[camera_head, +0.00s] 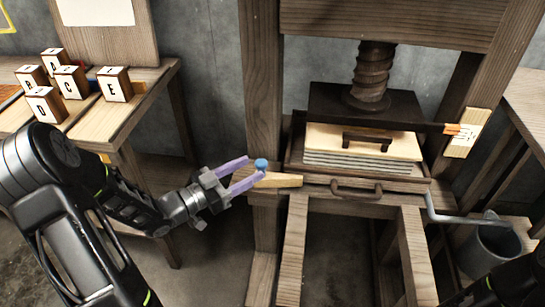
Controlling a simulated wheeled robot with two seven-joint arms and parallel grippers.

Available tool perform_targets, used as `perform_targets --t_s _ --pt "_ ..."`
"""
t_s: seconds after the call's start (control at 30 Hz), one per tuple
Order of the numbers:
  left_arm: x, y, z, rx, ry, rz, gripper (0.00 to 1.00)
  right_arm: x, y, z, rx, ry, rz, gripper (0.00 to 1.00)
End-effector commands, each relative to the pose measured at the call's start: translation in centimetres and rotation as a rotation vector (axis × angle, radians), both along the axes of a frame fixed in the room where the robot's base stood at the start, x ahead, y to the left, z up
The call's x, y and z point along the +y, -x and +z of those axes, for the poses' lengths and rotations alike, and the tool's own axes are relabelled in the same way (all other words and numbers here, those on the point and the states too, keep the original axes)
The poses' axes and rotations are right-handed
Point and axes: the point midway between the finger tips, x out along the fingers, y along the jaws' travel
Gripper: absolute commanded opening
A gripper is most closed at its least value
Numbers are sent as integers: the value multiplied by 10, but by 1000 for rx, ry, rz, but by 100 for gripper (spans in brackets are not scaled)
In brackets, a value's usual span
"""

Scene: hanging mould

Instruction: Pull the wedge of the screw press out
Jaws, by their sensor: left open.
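The screw press (365,100) stands in the middle right, with a dark screw (372,75) above a dark plate. The wedge (282,180) is a pale wooden piece at the press's left front corner, with its narrower end to the right. A blue knob (261,163) shows at the wedge's left end. My left gripper (252,170) is open, with its two purple fingers reaching in from the left. Its fingertips are at the knob, seemingly one on either side; I cannot tell whether they touch it. My right gripper is not in view.
A table (128,112) with several lettered blocks (72,82) stands at the left. The press bed has a dark front handle (355,190). A grey bucket (492,250) and a grey crank rod (440,210) are at the right.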

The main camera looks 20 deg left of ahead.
Motion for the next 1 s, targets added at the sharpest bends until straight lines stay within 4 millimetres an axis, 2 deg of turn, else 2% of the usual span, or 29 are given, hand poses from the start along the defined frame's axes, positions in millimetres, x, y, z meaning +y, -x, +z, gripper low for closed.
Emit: perform_targets --t_s 0.17,0.6,0.93,1.0 --pt "-8 -11 0 -2 1 -4 50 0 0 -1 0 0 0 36" --pt "-37 -63 0 -1 1 -2 50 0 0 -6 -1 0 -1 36" --pt "-39 -67 0 0 0 0 50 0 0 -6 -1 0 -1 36" --pt "-39 -67 0 0 0 0 45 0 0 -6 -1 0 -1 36"
